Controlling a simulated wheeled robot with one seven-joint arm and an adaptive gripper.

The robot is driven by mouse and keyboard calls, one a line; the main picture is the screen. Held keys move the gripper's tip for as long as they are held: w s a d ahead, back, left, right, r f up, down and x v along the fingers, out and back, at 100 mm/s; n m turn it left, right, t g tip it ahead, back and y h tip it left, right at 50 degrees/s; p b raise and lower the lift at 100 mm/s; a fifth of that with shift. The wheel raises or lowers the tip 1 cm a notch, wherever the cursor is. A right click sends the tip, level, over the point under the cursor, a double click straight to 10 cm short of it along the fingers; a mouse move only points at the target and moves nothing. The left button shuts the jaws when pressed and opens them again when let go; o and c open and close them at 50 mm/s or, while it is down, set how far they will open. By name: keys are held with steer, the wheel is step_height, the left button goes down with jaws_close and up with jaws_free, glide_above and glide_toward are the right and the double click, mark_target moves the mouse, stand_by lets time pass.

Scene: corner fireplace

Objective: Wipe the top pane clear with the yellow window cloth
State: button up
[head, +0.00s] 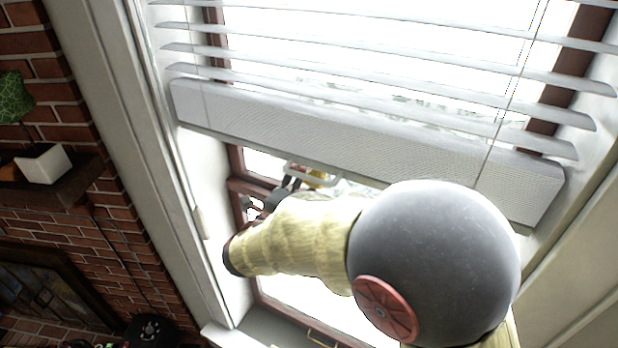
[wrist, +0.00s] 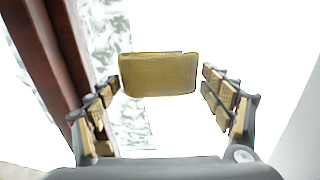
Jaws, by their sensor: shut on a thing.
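The yellow window cloth (wrist: 158,75) is a small block-like pad, held between the fingertips of my gripper (wrist: 160,80) in the wrist view. My gripper (head: 282,190) is there too, partly hidden by my arm. The window pane (wrist: 133,120) is bright white with grey-green mottled patches at the left in the wrist view. I cannot tell whether these are dirt or the view outside, nor whether the cloth touches the glass.
A white slatted blind (head: 360,140) hangs over the upper window, its heavy bottom rail just above my gripper. Dark red-brown window frame (wrist: 50,50) runs along the left. A brick wall (head: 50,225) with a shelf (head: 60,185) holding a white pot stands at the left.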

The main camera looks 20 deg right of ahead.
steer(key=shift+w+d, duration=0.2)
steer(key=s+d, duration=0.3)
stand_by(0.7)
steer(key=shift+w+a, duration=0.1)
steer(key=shift+a, duration=0.05)
steer(key=shift+w+a+r, duration=0.1)
steer(key=shift+w+a, duration=1.25)
steer(key=shift+w, duration=0.05)
